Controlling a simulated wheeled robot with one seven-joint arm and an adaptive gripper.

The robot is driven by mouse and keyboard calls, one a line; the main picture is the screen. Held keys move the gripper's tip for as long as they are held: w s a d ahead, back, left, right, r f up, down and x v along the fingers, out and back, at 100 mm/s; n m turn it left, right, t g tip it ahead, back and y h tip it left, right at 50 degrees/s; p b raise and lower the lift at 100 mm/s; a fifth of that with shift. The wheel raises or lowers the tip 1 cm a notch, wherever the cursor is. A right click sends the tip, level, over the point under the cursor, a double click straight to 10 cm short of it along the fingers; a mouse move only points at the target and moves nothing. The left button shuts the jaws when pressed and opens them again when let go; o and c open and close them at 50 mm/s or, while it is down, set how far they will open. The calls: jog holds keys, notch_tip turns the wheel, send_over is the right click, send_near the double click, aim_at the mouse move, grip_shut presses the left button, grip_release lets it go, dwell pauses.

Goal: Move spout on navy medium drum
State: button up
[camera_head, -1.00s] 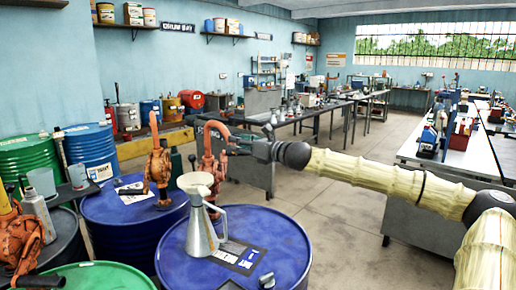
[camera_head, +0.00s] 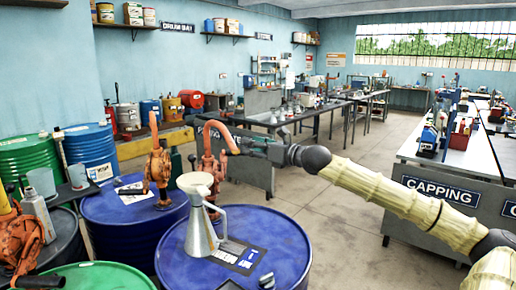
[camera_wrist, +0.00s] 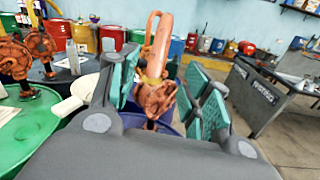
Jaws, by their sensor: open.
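A navy drum (camera_head: 285,240) stands front centre in the head view, with an orange pump (camera_head: 208,168) rising from its back edge. The pump's curved orange spout (camera_head: 222,132) arches over at its top. My gripper (camera_head: 243,145) is just right of the spout, its teal fingers apart. In the wrist view, the orange pump body (camera_wrist: 155,97) and its upright part (camera_wrist: 160,45) appear between the open fingers (camera_wrist: 165,73). I cannot tell whether a finger touches the spout. The pump's foot is partly hidden by the jug and my gripper.
A metal jug with a pale funnel (camera_head: 200,225) stands on the navy drum, close to the pump. Another navy drum (camera_head: 110,215) with an orange pump (camera_head: 158,172) is to its left. A green drum (camera_head: 95,277) is in front. Open floor (camera_head: 340,220) lies right.

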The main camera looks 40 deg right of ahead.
jog(key=shift+v, duration=0.9)
